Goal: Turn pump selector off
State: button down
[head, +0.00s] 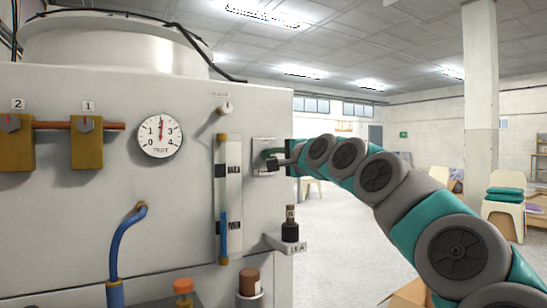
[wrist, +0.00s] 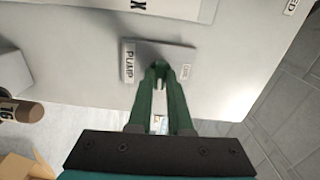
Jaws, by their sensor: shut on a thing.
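The pump selector's pale plate (wrist: 178,52) is on the washer's front panel, with a PUMP label (wrist: 129,62) on its left side and a second small label on its right. In the head view the plate (head: 264,146) is near the panel's right edge. My gripper (wrist: 160,72) has its green fingers close together at the middle of the plate, shut on the selector knob. The fingers hide most of the knob, so its setting cannot be read. In the head view my gripper (head: 272,159) reaches the plate from the right.
Left of the plate are a level tube (head: 222,190) with MAX and MIN labels, a round gauge (head: 160,135) and two brass valves. A small bracket (head: 286,243) with a dark fitting juts out below. The floor to the right is mostly open.

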jog(key=n, duration=0.2)
jog(key=n+b, duration=0.1)
jog(key=n, duration=0.1)
jog(key=shift+f+n, duration=0.2)
jog(key=shift+n, duration=0.1)
jog(key=shift+n+b, duration=3.25)
jog(key=shift+n, duration=3.15)
jog(key=shift+r, duration=0.1)
jog(key=c, duration=0.8)
grip_release()
jog(key=shift+c, duration=0.2)
